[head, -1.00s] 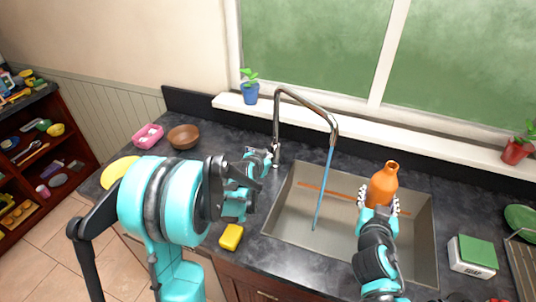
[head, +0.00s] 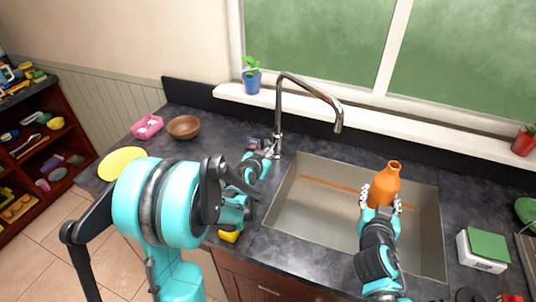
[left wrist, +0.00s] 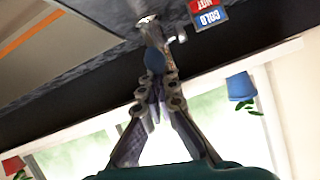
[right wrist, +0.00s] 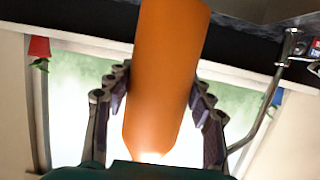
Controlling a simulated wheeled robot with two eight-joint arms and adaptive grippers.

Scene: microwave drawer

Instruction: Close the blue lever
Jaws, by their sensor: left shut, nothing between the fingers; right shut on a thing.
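The tap (head: 278,112) stands behind the sink, and no water runs from its spout. The blue lever (left wrist: 154,60) shows in the left wrist view on the tap's side, right at my left fingertips; I cannot tell for sure whether they touch it. My left gripper (head: 267,153) is shut and empty beside the tap's base. In the left wrist view its fingers (left wrist: 157,82) meet just below the lever. My right gripper (head: 381,205) is shut around an orange bottle (head: 385,184) and holds it upright over the sink. The bottle also fills the middle of the right wrist view (right wrist: 165,75).
A red and blue hot/cold label (left wrist: 208,12) lies beside the tap. The sink (head: 320,210) is open below. A yellow sponge (head: 228,237), brown bowl (head: 184,127) and pink dish (head: 147,127) are left; a green-topped soap box (head: 484,250) is right. A windowsill runs behind.

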